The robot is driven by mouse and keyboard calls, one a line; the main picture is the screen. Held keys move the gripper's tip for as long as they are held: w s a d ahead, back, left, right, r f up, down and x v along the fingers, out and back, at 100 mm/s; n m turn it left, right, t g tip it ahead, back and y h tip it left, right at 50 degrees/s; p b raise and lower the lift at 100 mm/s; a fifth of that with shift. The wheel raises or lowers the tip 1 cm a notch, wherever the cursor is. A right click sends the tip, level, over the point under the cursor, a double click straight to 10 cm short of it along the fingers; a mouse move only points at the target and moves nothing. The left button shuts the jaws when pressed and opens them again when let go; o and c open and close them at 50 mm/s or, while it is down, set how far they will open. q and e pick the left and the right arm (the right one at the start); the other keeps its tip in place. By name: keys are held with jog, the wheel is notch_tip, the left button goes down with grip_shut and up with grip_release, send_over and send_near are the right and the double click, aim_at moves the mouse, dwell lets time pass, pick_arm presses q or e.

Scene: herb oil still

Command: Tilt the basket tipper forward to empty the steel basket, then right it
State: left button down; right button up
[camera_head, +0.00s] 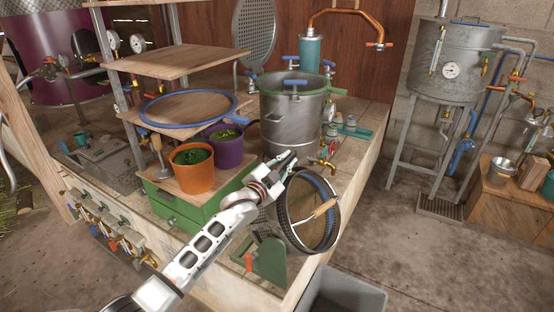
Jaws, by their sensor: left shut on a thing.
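The steel basket (281,219) sits in the basket tipper at the front corner of the tiled bench. It is tilted far over, its dark round mouth facing forward and to the right. A wooden-handled bar (325,207) shows across the mouth. The tipper's green side bracket (271,259) stands below the basket on the bench. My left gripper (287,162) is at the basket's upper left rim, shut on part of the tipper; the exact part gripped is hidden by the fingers. My right gripper is out of view.
A grey bin (343,295) stands on the floor below the bench corner, under the basket's mouth side. A steel pot (291,115) stands behind the basket. Orange (193,172) and purple (226,150) pots stand left of my arm.

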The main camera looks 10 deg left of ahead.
pick_arm(q)
jog(key=s+d+m, duration=0.3)
jog(key=d+m, duration=0.2)
jog(key=d, duration=0.4)
jog(key=shift+s+d+r, duration=0.2)
jog(key=shift+r, duration=0.25)
jog(key=shift+f, duration=0.1)
jog(key=c, duration=2)
grip_release()
jog(key=shift+d, duration=0.15)
jog(key=v, duration=1.2)
